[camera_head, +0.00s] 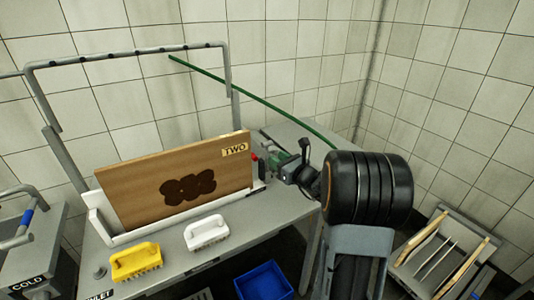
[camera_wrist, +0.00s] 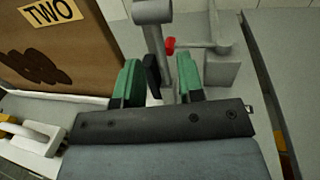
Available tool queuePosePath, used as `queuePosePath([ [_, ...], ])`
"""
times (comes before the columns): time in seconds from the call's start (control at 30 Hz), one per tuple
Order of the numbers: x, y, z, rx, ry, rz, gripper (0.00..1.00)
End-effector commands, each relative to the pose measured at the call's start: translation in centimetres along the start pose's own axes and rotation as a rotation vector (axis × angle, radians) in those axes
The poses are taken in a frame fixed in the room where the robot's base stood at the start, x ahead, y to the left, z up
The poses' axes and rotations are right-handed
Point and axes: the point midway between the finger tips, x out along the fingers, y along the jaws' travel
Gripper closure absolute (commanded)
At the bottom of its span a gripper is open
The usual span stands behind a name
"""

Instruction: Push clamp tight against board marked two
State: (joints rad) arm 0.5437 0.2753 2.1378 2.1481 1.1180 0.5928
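The wooden board marked TWO (camera_head: 175,180) stands upright in a white holder (camera_head: 110,236), with a dark stain on its face. It also shows at the left of the wrist view (camera_wrist: 65,45). The grey clamp (camera_wrist: 165,45), with a black pad and a red knob, is beside the board's right edge. The pad looks apart from the board in the wrist view. My gripper (camera_wrist: 158,82) has its green fingers apart, one on each side of the clamp's pad and upright part. Whether the fingers touch it I cannot tell. In the head view my gripper (camera_head: 277,160) partly hides the clamp.
A yellow brush (camera_head: 136,262) and a white brush (camera_head: 206,233) lie in front of the board. A grey frame (camera_head: 125,55) and a green hose (camera_head: 250,95) are behind. A blue crate (camera_head: 263,282) is below, and a rack with boards (camera_head: 440,255) stands right.

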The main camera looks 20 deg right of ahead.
Motion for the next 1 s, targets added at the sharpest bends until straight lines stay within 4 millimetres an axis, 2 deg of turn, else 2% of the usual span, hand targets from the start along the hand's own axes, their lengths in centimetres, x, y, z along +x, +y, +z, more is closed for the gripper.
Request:
queuePosePath([
  [0.03, 1.0, 0.1, 0.0, 0.001, 0.000, 0.004, 0.65],
  [0.2, 3.5, 0.1, 0.0, -0.001, 0.000, 0.003, 0.65],
  [0.4, 5.3, 0.0, 0.0, -0.001, 0.000, 0.001, 0.65],
  [0.83, 5.8, 0.0, 0.0, -0.001, 0.000, 0.001, 0.65],
  [1.0, 5.8, 0.0, 0.0, -0.001, 0.000, 0.001, 0.81],
])
